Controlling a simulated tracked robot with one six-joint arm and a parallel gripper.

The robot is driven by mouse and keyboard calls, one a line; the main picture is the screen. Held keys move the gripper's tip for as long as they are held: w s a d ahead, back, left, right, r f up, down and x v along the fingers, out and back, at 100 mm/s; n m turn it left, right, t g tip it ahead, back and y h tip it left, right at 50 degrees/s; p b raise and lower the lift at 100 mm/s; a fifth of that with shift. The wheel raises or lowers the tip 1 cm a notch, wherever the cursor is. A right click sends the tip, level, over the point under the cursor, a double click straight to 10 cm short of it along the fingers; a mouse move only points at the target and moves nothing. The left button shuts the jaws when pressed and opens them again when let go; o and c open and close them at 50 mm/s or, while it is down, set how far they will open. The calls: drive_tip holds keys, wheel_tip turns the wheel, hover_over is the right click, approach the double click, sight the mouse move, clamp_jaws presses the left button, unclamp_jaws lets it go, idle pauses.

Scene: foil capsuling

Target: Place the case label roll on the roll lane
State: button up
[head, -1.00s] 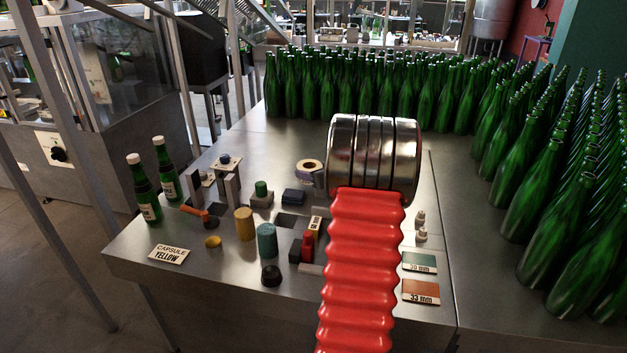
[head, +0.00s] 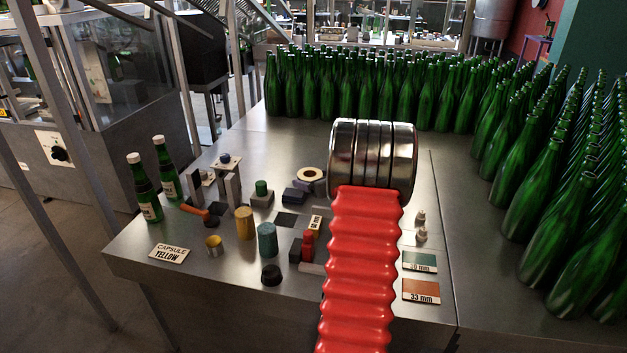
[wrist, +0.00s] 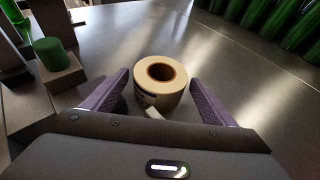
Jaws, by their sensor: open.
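The case label roll (wrist: 176,83) is a cream ring with a brown core. In the wrist view it lies flat, core facing up, between the two purple fingers of my open gripper (wrist: 159,78). A gap shows at the left finger; the right finger is close to the roll, and I cannot tell if it touches. A short pale tab hangs from its near side. In the head view the roll (head: 303,173) shows left of my metal wrist, with a purple finger (head: 302,186) just below it. I cannot pick out the roll lane.
A dark blue block (head: 293,196) and a green-topped block (head: 262,193) stand close to the left. Yellow (head: 245,224) and teal (head: 267,240) cylinders stand nearer. Green bottles (head: 345,92) crowd the back and right. Bare metal table (head: 265,150) lies behind the roll.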

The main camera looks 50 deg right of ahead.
drive_tip(key=shift+r, duration=0.15)
drive_tip(key=v, duration=1.2)
drive_tip(key=shift+s, duration=0.1)
idle(0.6)
